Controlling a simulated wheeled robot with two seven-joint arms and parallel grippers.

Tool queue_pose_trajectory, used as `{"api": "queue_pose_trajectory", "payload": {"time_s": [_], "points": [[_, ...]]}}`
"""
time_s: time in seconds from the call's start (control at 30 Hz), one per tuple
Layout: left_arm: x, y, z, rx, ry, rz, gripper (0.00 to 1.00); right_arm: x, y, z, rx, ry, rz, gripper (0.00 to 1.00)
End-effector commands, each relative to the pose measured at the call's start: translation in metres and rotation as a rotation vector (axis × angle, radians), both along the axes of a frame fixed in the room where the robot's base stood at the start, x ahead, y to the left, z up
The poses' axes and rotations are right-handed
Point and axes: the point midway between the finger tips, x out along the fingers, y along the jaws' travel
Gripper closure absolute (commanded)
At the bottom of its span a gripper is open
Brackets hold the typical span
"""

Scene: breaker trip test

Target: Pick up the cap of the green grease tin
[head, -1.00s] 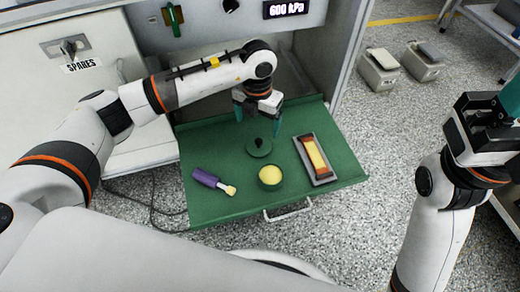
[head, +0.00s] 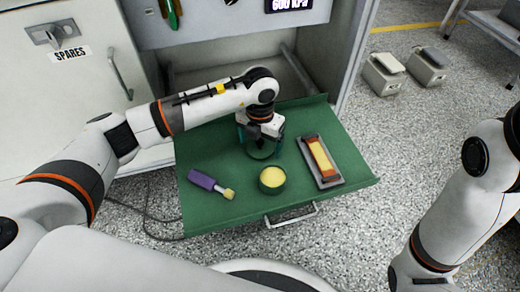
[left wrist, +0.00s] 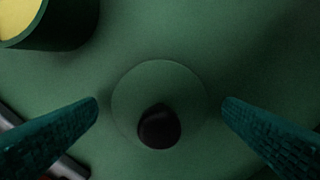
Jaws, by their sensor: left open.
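The green cap, a flat disc (head: 263,153) with a dark knob, lies on the green drawer floor behind the tin. My left gripper (head: 262,148) is low over it, partly hiding it in the head view. In the left wrist view the cap (left wrist: 160,85) and its black knob (left wrist: 159,128) lie between the two open fingers, with a gap on each side. The open green grease tin (head: 272,187), with yellow grease inside, stands just in front of the cap; part of it shows at the wrist view's upper left (left wrist: 60,30). My right gripper is out of view.
In the green drawer (head: 225,212), a purple-handled brush (head: 205,182) lies at left and a grey tray (head: 338,180) with a brown and yellow block at right. The cabinet (head: 200,40) rises behind. Two grey boxes (head: 384,76) stand on the floor.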

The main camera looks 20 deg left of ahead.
Motion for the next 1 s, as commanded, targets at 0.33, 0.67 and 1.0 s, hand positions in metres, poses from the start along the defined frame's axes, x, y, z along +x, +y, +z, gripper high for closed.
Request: {"api": "queue_pose_trajectory", "payload": {"time_s": [0.33,0.67,1.0], "points": [[0.0,0.0,0.001,0.0,0.0,-0.001,0.41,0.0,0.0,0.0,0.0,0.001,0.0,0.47],[0.0,0.0,0.001,0.0,0.0,-0.001,0.57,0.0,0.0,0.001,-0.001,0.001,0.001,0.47],[0.0,0.0,0.022,-0.001,-0.001,-0.001,0.57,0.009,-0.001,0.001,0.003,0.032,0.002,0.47]]}}
